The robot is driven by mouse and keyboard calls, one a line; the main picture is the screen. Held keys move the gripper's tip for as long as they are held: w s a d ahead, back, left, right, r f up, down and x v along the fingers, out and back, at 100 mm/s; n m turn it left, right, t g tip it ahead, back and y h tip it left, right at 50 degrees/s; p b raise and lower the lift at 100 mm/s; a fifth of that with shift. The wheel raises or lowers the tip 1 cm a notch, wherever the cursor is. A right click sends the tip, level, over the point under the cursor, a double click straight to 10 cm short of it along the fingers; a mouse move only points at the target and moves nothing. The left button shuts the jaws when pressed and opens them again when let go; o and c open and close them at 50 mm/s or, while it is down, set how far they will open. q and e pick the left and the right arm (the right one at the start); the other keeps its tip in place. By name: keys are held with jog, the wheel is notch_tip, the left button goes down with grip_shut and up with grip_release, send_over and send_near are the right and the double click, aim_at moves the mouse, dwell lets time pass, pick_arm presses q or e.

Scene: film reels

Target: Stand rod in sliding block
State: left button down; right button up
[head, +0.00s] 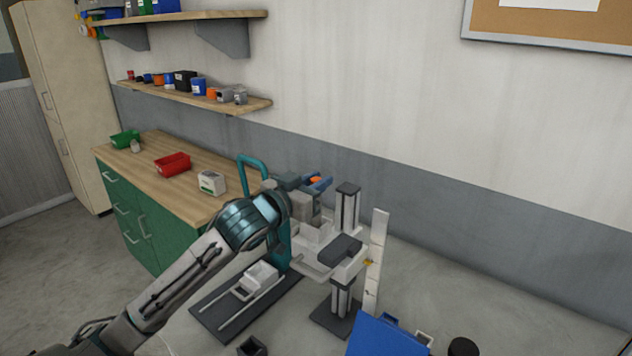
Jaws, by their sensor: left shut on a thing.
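A pale sliding block (262,274) sits on two light rails over a dark base plate (213,310), in the lower middle of the head view. My left arm reaches in from the lower left, and my left gripper (366,262) is to the right of the block, apart from it. The gripper appears shut on a tall pale rod (377,245), which is close to upright and leans slightly. The wrist partly hides the grip, so the exact contact is unclear. My right gripper does not show.
A blue item (385,338) and a black round item (463,346) are at the lower front. A small black open box (252,346) is near the rails. The table at right is clear.

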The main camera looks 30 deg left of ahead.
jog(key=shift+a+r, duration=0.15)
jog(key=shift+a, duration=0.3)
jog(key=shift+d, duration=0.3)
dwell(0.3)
pick_arm(q)
jog(key=shift+p, duration=0.4)
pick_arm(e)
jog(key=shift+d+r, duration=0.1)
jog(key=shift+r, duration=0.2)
pick_arm(q)
jog(key=shift+f+b, duration=0.4)
jog(key=shift+f, duration=0.2)
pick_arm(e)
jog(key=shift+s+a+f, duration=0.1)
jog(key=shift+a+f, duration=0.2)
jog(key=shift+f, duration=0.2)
pick_arm(q)
jog(key=c, duration=1.5)
grip_release()
jog(key=shift+c, duration=0.2)
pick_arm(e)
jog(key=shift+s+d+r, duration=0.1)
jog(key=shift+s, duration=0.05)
